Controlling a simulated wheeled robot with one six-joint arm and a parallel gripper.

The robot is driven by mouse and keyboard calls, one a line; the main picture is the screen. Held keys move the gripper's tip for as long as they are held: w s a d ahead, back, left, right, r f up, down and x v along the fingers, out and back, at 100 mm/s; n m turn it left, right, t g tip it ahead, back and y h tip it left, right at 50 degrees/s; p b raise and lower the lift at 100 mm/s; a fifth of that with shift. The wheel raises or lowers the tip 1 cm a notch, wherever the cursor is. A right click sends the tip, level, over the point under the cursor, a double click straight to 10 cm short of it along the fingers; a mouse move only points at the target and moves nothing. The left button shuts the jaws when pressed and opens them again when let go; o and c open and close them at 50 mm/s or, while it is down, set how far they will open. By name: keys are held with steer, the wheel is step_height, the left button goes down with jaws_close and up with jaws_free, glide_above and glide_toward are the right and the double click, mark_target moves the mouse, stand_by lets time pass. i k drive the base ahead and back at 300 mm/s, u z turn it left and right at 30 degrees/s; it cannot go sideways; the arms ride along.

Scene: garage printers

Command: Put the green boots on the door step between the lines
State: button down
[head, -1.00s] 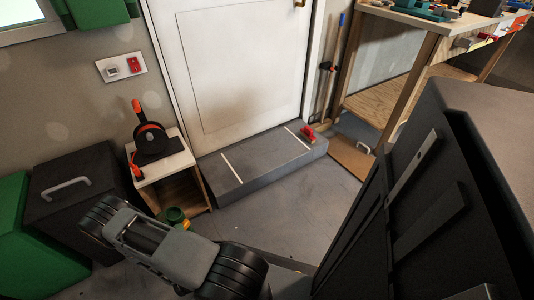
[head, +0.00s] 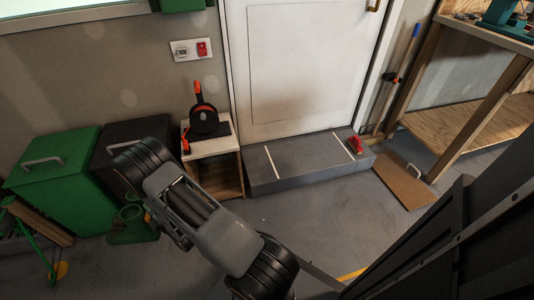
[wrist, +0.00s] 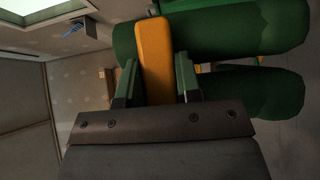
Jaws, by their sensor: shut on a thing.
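The green boots (head: 130,224) are in the head view at lower left, partly behind my arm. The wrist view shows the boots (wrist: 225,32) close up as two dark green shafts, with a yellow-orange strip (wrist: 154,58) between my fingers. My gripper (wrist: 156,80) is shut on that strip and holds the boots; in the head view my arm mostly hides it. The grey door step (head: 305,165) lies below the white door, apart from the boots, to their right. Two white lines, a left line (head: 272,161) and a right line (head: 343,147), cross its top; the space between them is bare.
A small open shelf (head: 228,172) with a black and orange tool (head: 203,120) stands left of the step. Green (head: 50,170) and black boxes are at left. Floor before the step is clear.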

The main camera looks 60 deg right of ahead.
mark_target(323, 152)
steer(key=k, duration=0.35)
steer(key=u, duration=1.9)
steer(key=i, duration=0.9)
steer(key=z, duration=4.35)
steer(key=i, duration=1.65)
